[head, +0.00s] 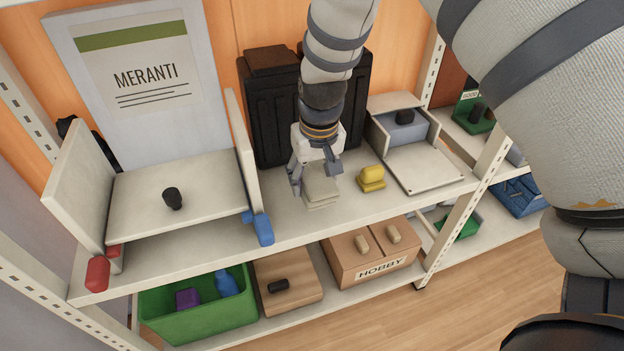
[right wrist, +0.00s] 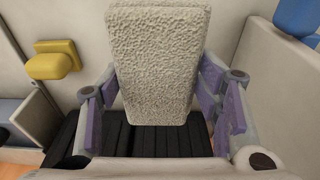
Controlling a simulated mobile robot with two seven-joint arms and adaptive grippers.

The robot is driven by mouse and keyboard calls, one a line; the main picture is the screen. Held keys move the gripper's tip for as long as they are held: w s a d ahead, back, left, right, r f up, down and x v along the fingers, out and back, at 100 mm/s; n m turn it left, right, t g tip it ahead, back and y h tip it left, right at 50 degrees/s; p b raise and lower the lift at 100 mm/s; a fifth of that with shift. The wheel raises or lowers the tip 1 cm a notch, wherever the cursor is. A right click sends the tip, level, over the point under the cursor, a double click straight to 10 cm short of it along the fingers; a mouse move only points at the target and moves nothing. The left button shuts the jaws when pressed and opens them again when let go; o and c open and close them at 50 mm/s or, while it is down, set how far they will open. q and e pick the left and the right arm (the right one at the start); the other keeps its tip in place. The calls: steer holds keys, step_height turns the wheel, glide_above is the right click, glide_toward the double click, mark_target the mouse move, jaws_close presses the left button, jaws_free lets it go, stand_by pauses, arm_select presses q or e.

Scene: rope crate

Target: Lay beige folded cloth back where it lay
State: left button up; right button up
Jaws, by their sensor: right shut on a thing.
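The beige folded cloth (head: 321,190) is at the middle of the upper shelf board, below my right gripper (head: 316,177). My right gripper points down and is shut on the cloth, with a finger on either side. In the right wrist view the rough-textured cloth (right wrist: 155,60) fills the space between the purple-grey fingers of the gripper (right wrist: 160,98). I cannot tell whether the cloth's underside touches the board. My left gripper is not in view.
A yellow object (head: 371,178) stands just right of the cloth. A black ribbed container (head: 262,115) is behind it. The board's front strip near the cloth is clear.

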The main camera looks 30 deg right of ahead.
mark_target(316, 180)
steer(key=shift+s, duration=0.1)
steer(key=shift+r, duration=0.15)
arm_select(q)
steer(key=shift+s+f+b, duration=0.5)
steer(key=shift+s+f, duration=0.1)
arm_select(e)
steer(key=shift+f, duration=3.15)
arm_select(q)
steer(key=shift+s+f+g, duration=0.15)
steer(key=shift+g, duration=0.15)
arm_select(e)
steer(key=shift+f, duration=0.5)
steer(key=o, duration=1.1)
steer(key=r, duration=0.4)
steer(key=s+r, duration=0.1)
steer(key=r, duration=0.7)
steer(key=shift+s+a, duration=0.25)
steer(key=shift+s, duration=0.1)
steer(key=shift+f, duration=0.1)
